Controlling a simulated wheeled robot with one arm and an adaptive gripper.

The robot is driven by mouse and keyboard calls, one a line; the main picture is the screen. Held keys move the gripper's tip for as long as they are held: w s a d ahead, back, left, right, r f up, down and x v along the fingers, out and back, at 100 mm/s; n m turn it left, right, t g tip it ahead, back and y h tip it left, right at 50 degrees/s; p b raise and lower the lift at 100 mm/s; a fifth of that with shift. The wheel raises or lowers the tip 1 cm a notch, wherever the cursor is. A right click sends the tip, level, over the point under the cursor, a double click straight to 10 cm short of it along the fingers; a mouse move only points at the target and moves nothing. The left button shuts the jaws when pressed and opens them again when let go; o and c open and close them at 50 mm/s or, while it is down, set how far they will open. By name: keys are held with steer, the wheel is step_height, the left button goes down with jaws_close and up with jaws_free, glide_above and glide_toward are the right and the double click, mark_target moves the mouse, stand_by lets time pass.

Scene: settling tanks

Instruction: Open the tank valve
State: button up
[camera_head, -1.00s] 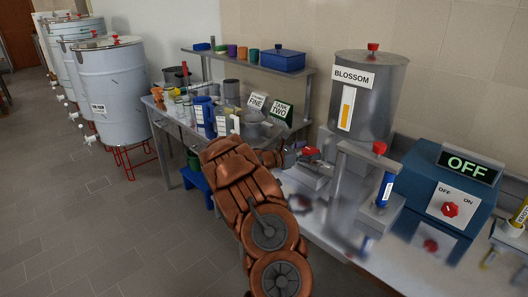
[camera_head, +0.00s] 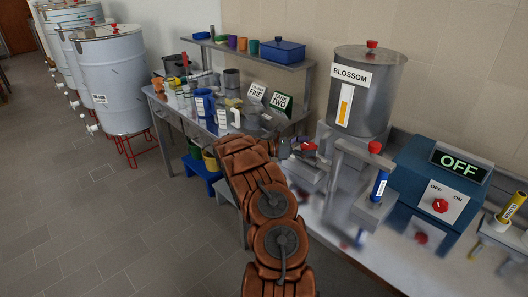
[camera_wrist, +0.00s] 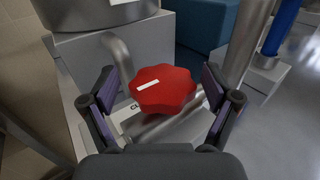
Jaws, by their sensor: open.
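The tank valve has a red scalloped knob (camera_wrist: 163,90) with a white bar mark, seen close in the wrist view. In the head view the red knob (camera_head: 309,146) sits low in front of the steel BLOSSOM tank (camera_head: 364,95). My gripper (camera_wrist: 162,98) is open, with one dark finger on each side of the knob and visible gaps to it. A white label (camera_wrist: 128,108) beneath the knob is partly hidden; only its first letters show. In the head view my arm hides part of my gripper.
A blue box with an OFF display (camera_head: 459,164) and a red switch (camera_head: 440,205) stands to the right. A blue-handled fitting (camera_head: 379,186) stands before the tank. A side table with cups, jugs and signs (camera_head: 281,101) is behind left. Open floor lies left.

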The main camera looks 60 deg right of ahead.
steer(key=b+v, duration=0.3)
steer(key=v, duration=0.5)
steer(key=a+r+m+t+y, duration=0.1)
steer(key=a+r, duration=0.3)
steer(key=a, duration=0.5)
steer(key=s+a+r+m+t+y+b, duration=0.1)
steer(key=a+r+m+t+y, duration=0.1)
steer(key=a, duration=0.7)
steer(key=shift+s+r+m+b, duration=0.35)
steer(key=shift+r+m, duration=0.35)
steer(key=shift+r, duration=0.25)
steer(key=shift+a, duration=0.1)
